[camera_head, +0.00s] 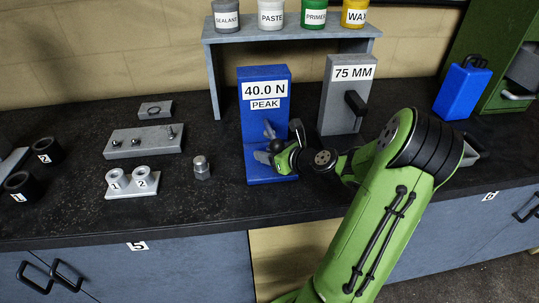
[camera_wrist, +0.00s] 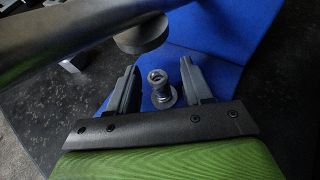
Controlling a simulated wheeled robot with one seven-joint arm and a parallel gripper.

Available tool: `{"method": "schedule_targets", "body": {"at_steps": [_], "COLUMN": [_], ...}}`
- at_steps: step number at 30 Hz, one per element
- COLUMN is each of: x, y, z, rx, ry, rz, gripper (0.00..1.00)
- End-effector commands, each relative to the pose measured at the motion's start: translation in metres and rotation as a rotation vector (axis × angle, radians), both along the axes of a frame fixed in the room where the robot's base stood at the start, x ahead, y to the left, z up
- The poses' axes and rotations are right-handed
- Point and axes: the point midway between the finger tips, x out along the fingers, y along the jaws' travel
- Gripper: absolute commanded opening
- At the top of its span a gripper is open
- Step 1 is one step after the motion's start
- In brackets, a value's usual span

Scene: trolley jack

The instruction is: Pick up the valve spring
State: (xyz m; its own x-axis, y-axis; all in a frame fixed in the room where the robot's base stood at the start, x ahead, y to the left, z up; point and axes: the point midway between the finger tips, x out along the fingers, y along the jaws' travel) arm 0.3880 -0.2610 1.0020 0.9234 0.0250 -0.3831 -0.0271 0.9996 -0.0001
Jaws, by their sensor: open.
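The valve spring (camera_wrist: 158,80) is a small silver coil in the wrist view. It stands on a round metal seat (camera_wrist: 164,98) on the blue spring tester (camera_wrist: 215,65). My gripper (camera_wrist: 158,85) is open, with one grey finger on each side of the spring and a gap at both sides. In the head view my gripper (camera_head: 265,145) is at the front of the blue tester (camera_head: 264,75), which reads 40.0 N PEAK. I cannot make out the spring there, where the gripper covers the area.
A dark round press foot (camera_wrist: 142,35) on a thick bar hangs close by in the wrist view. A grey 75 MM gauge (camera_head: 347,95) stands right of the tester. A metal fitting (camera_head: 201,168) and a numbered two-post holder (camera_head: 132,183) stand to the left on the black bench (camera_head: 225,215).

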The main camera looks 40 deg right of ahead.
Motion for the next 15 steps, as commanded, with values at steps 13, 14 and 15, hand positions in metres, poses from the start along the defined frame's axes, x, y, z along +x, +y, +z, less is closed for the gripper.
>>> {"method": "schedule_targets", "body": {"at_steps": [13,14,15], "x": [-0.0005,-0.0005,-0.0005], "y": [0.0003,0.0003,0.0003], "z": [0.0005,0.0005,0.0005], "rx": [-0.001,-0.001,-0.001], "ry": [0.001,0.001,0.0], "rz": [0.001,0.001,0.001], "gripper": [0.0,0.0,0.0]}}
